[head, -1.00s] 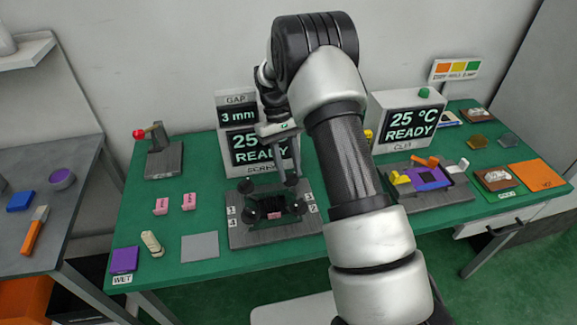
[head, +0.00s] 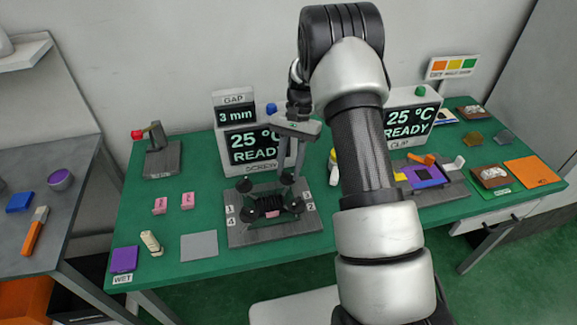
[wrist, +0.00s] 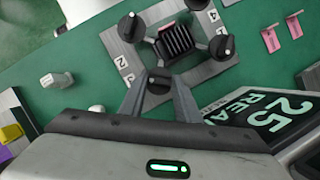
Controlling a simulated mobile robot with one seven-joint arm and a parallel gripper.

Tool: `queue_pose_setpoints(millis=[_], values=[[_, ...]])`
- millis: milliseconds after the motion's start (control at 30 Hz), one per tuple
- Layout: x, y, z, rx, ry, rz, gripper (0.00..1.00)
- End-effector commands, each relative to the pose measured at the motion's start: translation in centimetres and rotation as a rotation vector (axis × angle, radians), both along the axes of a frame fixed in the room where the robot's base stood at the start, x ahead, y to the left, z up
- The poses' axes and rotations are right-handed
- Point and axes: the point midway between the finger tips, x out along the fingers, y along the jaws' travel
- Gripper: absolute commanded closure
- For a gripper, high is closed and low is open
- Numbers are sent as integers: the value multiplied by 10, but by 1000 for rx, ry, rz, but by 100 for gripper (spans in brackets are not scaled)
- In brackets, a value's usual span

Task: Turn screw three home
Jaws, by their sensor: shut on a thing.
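The screw fixture (head: 236,238) is a grey plate with black-knobbed screws around a dark ribbed block (head: 268,205) over a pink piece. My gripper (head: 290,172) reaches down to the back right screw knob (head: 287,180). In the wrist view, my gripper (wrist: 158,88) has its fingers on both sides of this knob (wrist: 158,77) and is shut on it. Labels 2 (wrist: 123,62) and 4 (wrist: 214,15) mark other corners. Another knob (wrist: 222,46) stands free. The display behind reads gap 3 mm (head: 235,115), 25 °C, READY.
The READY box (head: 250,145) stands close behind the fixture. The clip station (head: 440,190) is to the right, partly behind my arm. Pink pieces (head: 188,201) and a grey square (head: 199,245) lie to the left. A white-and-yellow object (head: 334,170) stands right of my gripper.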

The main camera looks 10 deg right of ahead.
Motion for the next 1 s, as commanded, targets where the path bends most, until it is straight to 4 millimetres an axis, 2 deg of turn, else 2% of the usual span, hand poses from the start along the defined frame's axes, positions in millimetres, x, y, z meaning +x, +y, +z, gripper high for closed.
queue_pose_setpoints(millis=[400, 900, 933, 1000], values=[[0, -1, 0, 0, -2, -165, 93], [0, -1, 0, 0, -2, -182, 93], [0, -1, 0, 0, -2, -182, 67], [0, -1, 0, 0, -2, -182, 55]])
